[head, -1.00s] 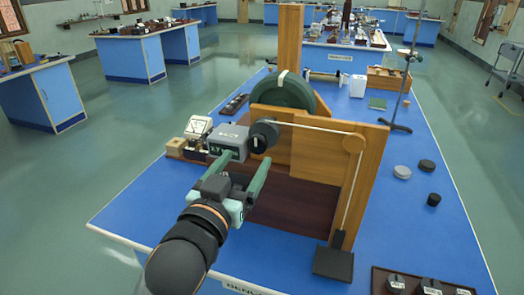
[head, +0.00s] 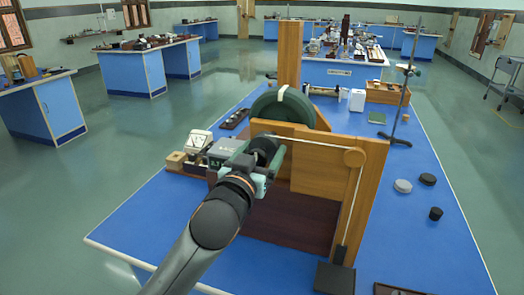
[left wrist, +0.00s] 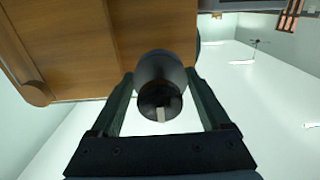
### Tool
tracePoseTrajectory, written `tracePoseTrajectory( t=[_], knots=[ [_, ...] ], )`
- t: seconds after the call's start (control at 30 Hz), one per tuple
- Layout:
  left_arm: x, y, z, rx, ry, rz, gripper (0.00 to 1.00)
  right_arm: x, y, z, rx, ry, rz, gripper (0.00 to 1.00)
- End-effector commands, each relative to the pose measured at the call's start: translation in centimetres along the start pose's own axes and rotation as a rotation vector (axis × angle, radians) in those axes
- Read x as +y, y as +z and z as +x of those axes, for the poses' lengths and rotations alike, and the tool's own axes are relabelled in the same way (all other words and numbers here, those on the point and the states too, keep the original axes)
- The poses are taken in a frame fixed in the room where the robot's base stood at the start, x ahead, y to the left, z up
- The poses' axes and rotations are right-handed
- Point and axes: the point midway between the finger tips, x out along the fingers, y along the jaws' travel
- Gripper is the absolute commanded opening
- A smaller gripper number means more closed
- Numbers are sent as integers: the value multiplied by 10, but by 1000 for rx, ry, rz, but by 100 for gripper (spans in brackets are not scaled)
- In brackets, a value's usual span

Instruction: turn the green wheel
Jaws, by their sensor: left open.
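The green wheel (head: 268,107) stands upright behind a wooden board on the blue bench, with a pale band over its rim. A black knob (head: 264,147) sticks out from the near face of the board, in front of the wheel. It also shows in the left wrist view (left wrist: 160,70), with a pale mark on its end. My left gripper (head: 257,160) is open, with one finger on each side of the knob. Gaps show between knob and fingers in the left wrist view. The lower part of the wheel is hidden by the board. My right gripper is not seen.
A grey meter box (head: 222,150) stands close left of the gripper. Dark round weights (head: 427,179) and a stand (head: 405,100) are at the right.

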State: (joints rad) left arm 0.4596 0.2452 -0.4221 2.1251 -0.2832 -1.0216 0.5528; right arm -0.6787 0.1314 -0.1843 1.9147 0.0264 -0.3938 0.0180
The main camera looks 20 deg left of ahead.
Motion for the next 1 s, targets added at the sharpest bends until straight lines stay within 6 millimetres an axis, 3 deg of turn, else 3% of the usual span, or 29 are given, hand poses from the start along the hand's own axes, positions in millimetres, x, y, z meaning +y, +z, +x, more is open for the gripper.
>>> tracePoseTrajectory(
  t=[0.1, 0.77, 1.0],
  knots=[
    [0, 0, 0, 0, 0, 0, 77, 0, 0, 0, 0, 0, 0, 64],
    [0, 0, 0, -1, -1, 0, 2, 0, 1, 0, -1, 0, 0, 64],
    [0, 0, 0, -1, -1, 0, 0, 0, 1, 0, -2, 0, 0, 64]
  ],
)
